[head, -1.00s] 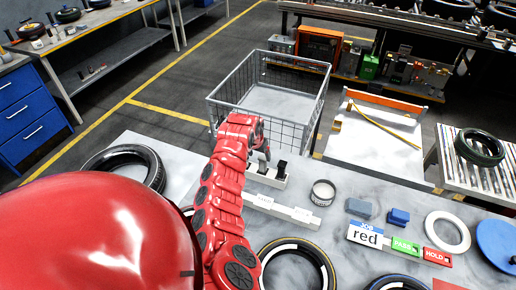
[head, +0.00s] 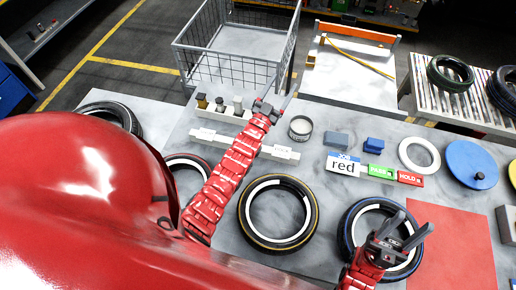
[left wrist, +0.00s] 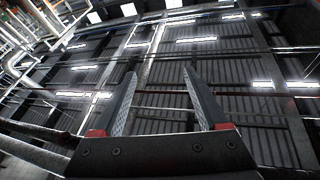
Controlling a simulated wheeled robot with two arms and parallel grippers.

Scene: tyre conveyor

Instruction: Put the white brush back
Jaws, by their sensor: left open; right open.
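A pale rack (head: 212,118) stands near the far table edge and holds several small upright items. One of them is whitish (head: 238,103) with a dark lower part and may be the white brush; it is too small to be sure. My left gripper (head: 285,86) is open and empty, just right of the rack, its fingers pointing toward the wire basket. In the left wrist view the left gripper's open fingers (left wrist: 164,95) show only the ceiling between them. My right gripper (head: 416,221) is open and empty above the blue-edged tyre (head: 345,232).
A white labelled bar (head: 225,141) lies before the rack, partly behind my left arm. A yellow-edged tyre (head: 247,222) lies in front. The wire basket (head: 230,70) stands beyond the table.

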